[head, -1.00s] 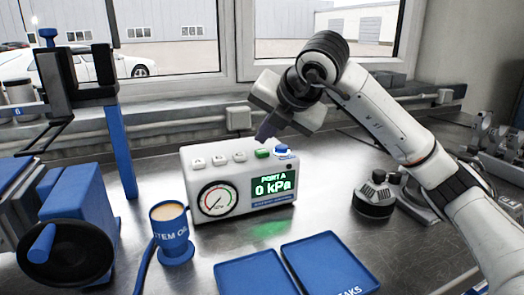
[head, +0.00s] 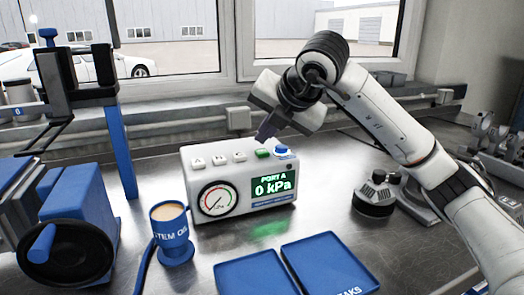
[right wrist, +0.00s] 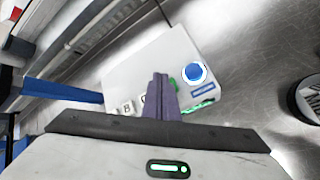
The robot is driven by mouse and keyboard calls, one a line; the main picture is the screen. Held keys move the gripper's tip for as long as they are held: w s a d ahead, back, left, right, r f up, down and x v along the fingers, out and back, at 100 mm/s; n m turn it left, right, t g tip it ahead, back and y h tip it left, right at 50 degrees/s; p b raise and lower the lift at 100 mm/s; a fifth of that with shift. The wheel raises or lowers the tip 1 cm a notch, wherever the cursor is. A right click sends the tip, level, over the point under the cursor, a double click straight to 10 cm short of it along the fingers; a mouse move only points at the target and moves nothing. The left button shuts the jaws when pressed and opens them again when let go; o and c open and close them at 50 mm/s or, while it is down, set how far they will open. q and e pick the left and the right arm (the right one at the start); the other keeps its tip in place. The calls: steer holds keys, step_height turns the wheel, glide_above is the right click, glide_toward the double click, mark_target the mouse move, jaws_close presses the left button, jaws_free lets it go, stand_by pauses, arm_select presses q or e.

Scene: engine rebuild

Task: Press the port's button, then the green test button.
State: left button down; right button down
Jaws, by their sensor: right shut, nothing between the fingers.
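The white tester box (head: 240,205) stands on the metal bench. Its screen (head: 272,188) reads "PORT A 0 kPa", and the round gauge (head: 217,198) sits to the left of it. Along the top are three pale port buttons (head: 219,160), then a green button (head: 263,153) and a blue-topped knob (head: 282,151). My right gripper (head: 266,136) is shut and empty, its fingertips just above the box top near the green button. In the right wrist view the fingers (right wrist: 160,84) partly cover the green button and a port button. My left gripper is not in view.
A dark round part (head: 374,195) is to the right. Blue fixtures (head: 80,240) fill the left. A window rail (head: 170,130) runs behind.

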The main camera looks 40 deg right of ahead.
mark_target(265, 159)
steer(key=shift+f, duration=0.1)
steer(key=shift+f+b, duration=0.35)
steer(key=shift+b, duration=0.1)
steer(key=shift+f+b, duration=0.5)
steer(key=shift+f, duration=0.05)
stand_by(0.6)
stand_by(0.3)
steer(key=shift+r+p, duration=0.75)
steer(key=shift+r, duration=0.2)
step_height(265, 159, up, 5)
steer(key=p, duration=0.4)
steer(key=shift+s+f, duration=0.1)
stand_by(0.5)
